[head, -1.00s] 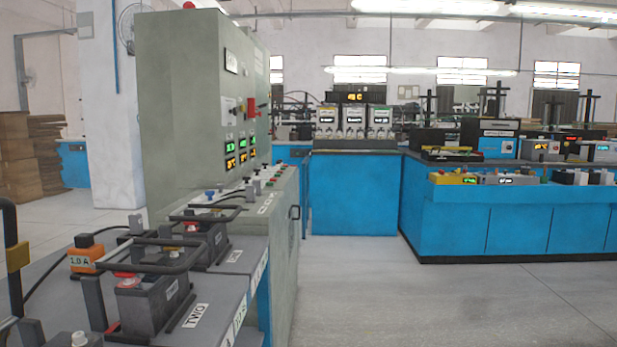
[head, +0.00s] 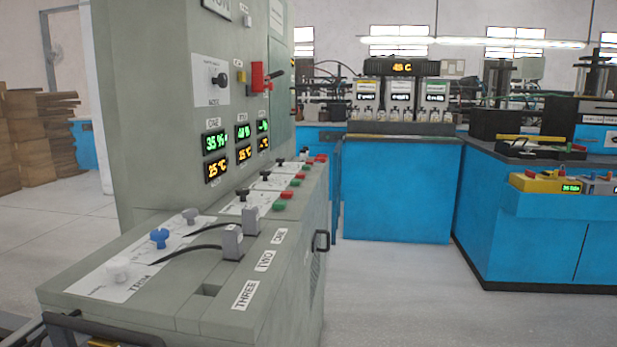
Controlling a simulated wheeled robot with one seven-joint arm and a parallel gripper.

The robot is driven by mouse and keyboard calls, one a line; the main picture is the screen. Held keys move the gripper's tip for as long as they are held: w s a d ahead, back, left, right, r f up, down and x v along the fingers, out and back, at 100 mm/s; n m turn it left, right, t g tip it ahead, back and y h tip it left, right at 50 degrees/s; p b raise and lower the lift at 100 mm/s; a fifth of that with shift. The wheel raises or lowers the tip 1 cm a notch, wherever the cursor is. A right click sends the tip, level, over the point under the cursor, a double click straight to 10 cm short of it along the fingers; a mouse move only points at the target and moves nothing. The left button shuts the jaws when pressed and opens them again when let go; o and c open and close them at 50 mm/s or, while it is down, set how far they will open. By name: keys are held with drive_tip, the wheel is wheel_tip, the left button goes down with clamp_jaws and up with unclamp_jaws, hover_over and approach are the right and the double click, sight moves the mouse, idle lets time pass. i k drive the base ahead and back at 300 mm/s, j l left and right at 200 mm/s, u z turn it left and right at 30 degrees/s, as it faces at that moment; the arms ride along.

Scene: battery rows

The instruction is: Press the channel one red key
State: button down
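A grey-green console (head: 270,210) stands in front of me, its sloping top running away along a tall panel. Several small red and green keys sit in a row near its right edge. The nearest pair is a green key (head: 279,205) and a red key (head: 287,194); beyond are another green key (head: 295,183), a red key (head: 301,176) and further red keys (head: 320,158). Their channel labels are too small to read, so I cannot tell which is channel one's. My gripper is not in view.
Plates ONE (head: 280,236), TWO (head: 264,261) and THREE (head: 245,295) mark the console's near edge. Two grey plugs (head: 232,242) with black cables stand there. Displays (head: 215,142) and a red lever (head: 258,76) are on the panel. Floor right of the console (head: 400,290) is clear.

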sight(284, 194)
drive_tip(key=i+l, duration=0.1)
drive_tip(key=i, duration=1)
